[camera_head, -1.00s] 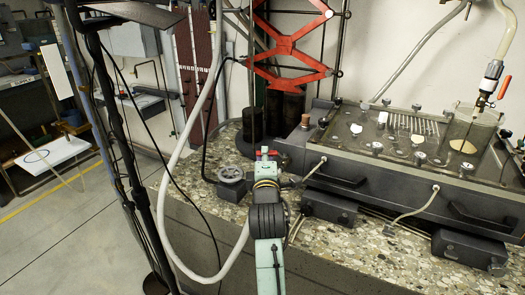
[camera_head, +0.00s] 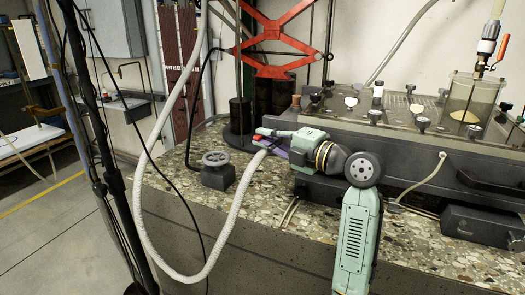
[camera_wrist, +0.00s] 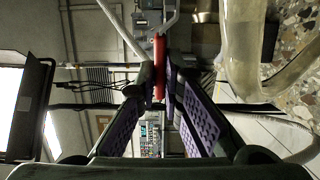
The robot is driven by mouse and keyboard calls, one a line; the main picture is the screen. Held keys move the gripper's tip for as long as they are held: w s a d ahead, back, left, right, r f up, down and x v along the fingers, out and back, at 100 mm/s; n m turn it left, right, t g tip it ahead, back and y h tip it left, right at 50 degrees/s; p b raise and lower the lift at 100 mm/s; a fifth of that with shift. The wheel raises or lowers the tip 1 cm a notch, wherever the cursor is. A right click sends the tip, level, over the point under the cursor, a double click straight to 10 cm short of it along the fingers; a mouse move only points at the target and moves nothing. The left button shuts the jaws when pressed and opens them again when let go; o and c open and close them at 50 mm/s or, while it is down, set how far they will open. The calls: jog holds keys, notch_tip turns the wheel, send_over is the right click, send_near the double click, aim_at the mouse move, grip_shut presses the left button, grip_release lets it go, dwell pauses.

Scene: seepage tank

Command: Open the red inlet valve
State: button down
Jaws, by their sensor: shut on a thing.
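The red inlet valve's handle (camera_head: 262,138) is a small red piece at the left end of my gripper, near the white hose, in the head view. In the wrist view the red handle (camera_wrist: 159,66) is a narrow upright bar between the fingertips. My gripper (camera_head: 265,140) points left over the stone counter and is shut on this handle. Its purple-padded fingers converge on the handle in the wrist view (camera_wrist: 158,88). The fingers hide much of the valve body, and the handle's exact angle to the pipe is unclear.
A thick white hose (camera_head: 150,190) loops in front. The dark tank (camera_head: 440,155) is behind and right. Another valve with an orange-red lever (camera_head: 503,47) hangs at the upper right.

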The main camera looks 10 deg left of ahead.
jog(key=shift+d+n+g+y+b, duration=0.35)
jog(key=shift+n+g+b, duration=0.25)
jog(key=shift+g, duration=0.3)
jog(key=c, duration=1.7)
grip_release()
jog(key=shift+v, duration=4)
